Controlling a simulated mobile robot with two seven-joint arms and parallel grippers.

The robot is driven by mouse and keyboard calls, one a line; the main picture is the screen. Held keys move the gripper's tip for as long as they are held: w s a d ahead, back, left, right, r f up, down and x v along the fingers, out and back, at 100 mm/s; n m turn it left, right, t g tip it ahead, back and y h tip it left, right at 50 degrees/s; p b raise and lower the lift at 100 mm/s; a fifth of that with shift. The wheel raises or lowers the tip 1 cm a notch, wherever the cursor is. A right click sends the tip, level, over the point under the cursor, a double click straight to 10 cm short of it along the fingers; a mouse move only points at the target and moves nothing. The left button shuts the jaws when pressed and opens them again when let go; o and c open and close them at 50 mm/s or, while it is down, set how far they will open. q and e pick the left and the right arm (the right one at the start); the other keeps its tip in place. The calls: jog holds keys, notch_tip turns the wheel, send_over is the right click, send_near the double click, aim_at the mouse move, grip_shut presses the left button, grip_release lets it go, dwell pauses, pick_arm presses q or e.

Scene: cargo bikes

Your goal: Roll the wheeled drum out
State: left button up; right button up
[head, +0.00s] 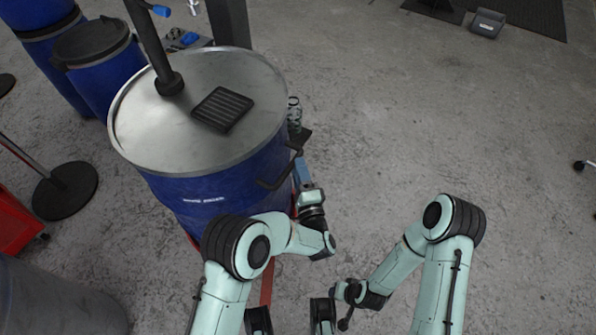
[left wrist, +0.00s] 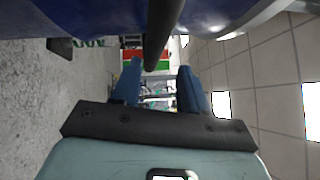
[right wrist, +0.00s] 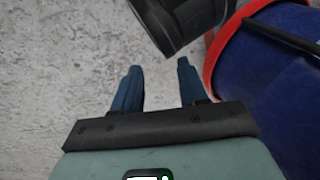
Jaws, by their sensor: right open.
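The large blue drum (head: 225,192) has a silver lid (head: 200,110) and stands upright at centre left in the head view. Red parts show at its base. A black bar handle (head: 278,172) sticks out from its right side. My left gripper (head: 299,168) is beside this handle. In the left wrist view its fingers (left wrist: 158,70) are apart, and the dark bar (left wrist: 162,35) reaches down toward the gap; contact is not clear. My right gripper (right wrist: 158,68) is open and empty; in the right wrist view the drum (right wrist: 285,100) and its red rim are to its right.
Blue drums (head: 100,70) stand behind at the left. A black round stand base (head: 65,190) and a red cabinet (head: 15,215) are at left. A black post (head: 150,45) rises by the lid, which carries a black ribbed pad (head: 222,109).

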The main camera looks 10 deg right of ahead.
pick_arm(q)
jog(key=shift+s+a+f, duration=0.1)
jog(key=shift+f, duration=0.05)
jog(key=s+d+f+p, duration=0.1)
jog(key=s+p, duration=0.1)
jog(key=s, duration=1.1)
jog(key=shift+d+f, duration=0.25)
jog(key=shift+f, duration=0.1)
pick_arm(e)
jog(key=shift+g+y, duration=0.3)
jog(key=shift+g, duration=0.2)
jog(key=s, duration=0.1)
jog(key=s+a+r, duration=0.1)
jog(key=s+r, duration=0.1)
jog(key=shift+a+r, duration=0.1)
jog(key=shift+a, duration=0.2)
jog(key=shift+s, duration=0.1)
